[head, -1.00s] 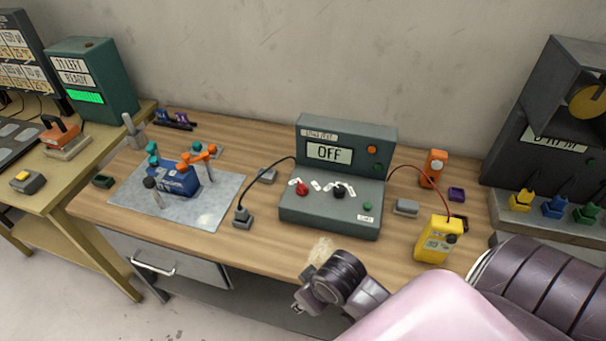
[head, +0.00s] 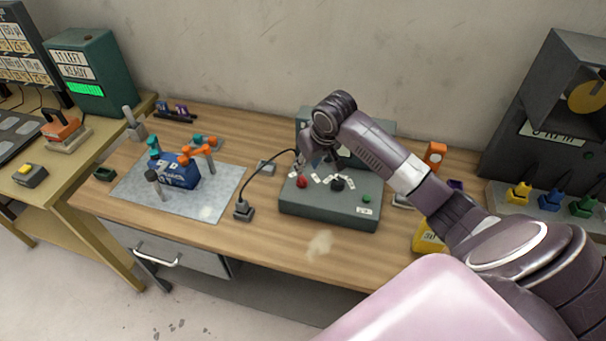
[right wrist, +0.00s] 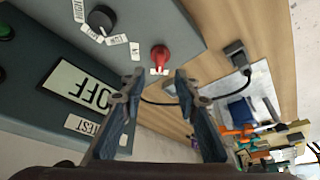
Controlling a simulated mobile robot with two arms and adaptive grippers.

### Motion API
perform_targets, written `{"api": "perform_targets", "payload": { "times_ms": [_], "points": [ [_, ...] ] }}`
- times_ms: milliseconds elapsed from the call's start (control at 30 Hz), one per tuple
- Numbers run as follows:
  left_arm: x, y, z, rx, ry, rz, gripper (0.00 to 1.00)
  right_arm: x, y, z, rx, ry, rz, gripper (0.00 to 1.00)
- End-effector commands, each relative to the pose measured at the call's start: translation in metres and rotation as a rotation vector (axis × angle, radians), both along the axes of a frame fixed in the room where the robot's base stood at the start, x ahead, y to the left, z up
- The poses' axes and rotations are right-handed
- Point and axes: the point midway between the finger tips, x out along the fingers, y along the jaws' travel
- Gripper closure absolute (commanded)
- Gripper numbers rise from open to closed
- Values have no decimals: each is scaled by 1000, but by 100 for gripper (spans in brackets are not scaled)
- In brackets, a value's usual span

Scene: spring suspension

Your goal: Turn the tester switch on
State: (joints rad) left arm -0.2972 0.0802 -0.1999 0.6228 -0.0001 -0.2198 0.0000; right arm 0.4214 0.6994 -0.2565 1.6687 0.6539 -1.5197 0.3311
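The tester (head: 330,212) is a dark grey-green box on the wooden bench. Its red switch (head: 302,182) sits at the left of the sloping panel, and it also shows in the right wrist view (right wrist: 160,56). The tester's display (right wrist: 78,87) reads OFF in the right wrist view; my arm hides it in the head view. My right gripper (right wrist: 157,84) is open and empty, its two fingertips pointing toward the red switch with a gap between. In the head view the gripper is above and behind the switch, partly hidden by my wrist. My left gripper is not in view.
A black knob (head: 337,184) with labels and a green button (head: 366,198) are on the same panel. A black cable (head: 258,177) runs left of the tester. A metal mat (head: 222,192) with a blue block (head: 178,172) lies at left.

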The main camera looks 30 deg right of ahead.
Motion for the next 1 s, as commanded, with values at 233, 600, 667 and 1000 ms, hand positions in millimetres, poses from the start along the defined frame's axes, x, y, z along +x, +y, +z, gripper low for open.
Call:
{"api": "perform_targets", "payload": {
  "times_ms": [233, 600, 667, 1000],
  "points": [
    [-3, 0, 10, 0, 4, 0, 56, 10, -1, -23, 3, 5, -4, 71],
    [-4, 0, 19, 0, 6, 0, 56, 28, -2, -63, 3, 1, -3, 71],
    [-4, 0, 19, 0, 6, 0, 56, 29, -3, -66, 3, 1, -3, 71],
    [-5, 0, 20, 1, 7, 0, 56, 30, -3, -70, 1, -1, -2, 71]
  ]
}}
